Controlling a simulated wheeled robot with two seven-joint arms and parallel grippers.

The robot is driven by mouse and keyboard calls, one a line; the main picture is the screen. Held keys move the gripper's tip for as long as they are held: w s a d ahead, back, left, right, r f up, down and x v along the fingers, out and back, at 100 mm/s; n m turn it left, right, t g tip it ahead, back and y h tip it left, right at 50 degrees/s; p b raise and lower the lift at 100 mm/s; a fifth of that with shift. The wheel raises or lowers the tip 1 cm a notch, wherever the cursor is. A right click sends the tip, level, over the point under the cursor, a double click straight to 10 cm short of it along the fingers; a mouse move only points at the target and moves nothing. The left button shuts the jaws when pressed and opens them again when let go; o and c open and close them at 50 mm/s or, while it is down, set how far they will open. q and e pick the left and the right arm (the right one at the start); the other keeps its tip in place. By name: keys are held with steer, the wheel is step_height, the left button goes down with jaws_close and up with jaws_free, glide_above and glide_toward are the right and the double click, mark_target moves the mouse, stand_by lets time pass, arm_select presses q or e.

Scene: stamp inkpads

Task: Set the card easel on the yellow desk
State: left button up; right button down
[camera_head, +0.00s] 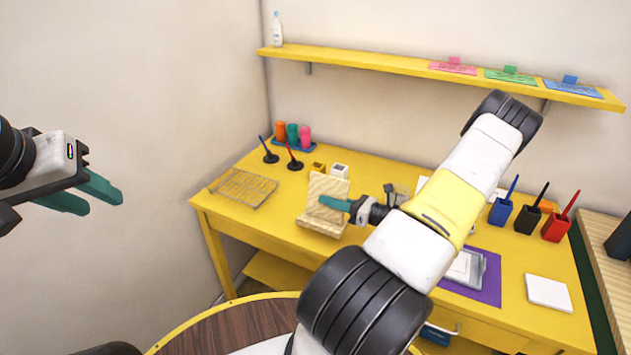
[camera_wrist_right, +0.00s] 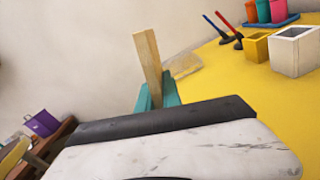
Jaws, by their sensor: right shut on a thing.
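The card easel (camera_head: 327,188), a pale wooden stand with an upright back and a ledge, shows over the front left part of the yellow desk (camera_head: 268,222). My right gripper (camera_head: 338,204) is shut on the easel from the right side. In the right wrist view the easel (camera_wrist_right: 149,62) stands up edge-on between my teal fingers (camera_wrist_right: 157,93). I cannot tell whether its base touches the desktop. My left gripper (camera_head: 104,203) is open and empty, in the air left of the desk.
A wire rack (camera_head: 243,188) lies left of the easel. Yellow and white blocks (camera_head: 339,170), two pens in black stands (camera_head: 295,164) and a blue tray of colored cups (camera_head: 293,144) sit behind. A purple mat (camera_head: 490,292) lies right, partly behind my right arm.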

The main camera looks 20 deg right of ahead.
steer(key=shift+w+d+f, duration=0.6)
steer(key=shift+w+f, duration=0.1)
steer(key=shift+w, duration=0.45)
steer(key=shift+w+d+f, duration=0.55)
steer(key=shift+w+f, duration=0.1)
steer(key=shift+w, duration=0.55)
steer(key=shift+w+d+f, duration=0.6)
steer(key=shift+w+f, duration=0.1)
steer(key=shift+w, duration=0.45)
steer(key=shift+f, duration=0.15)
steer(key=c, duration=1.5)
jaws_free()
steer(key=v, duration=1.2)
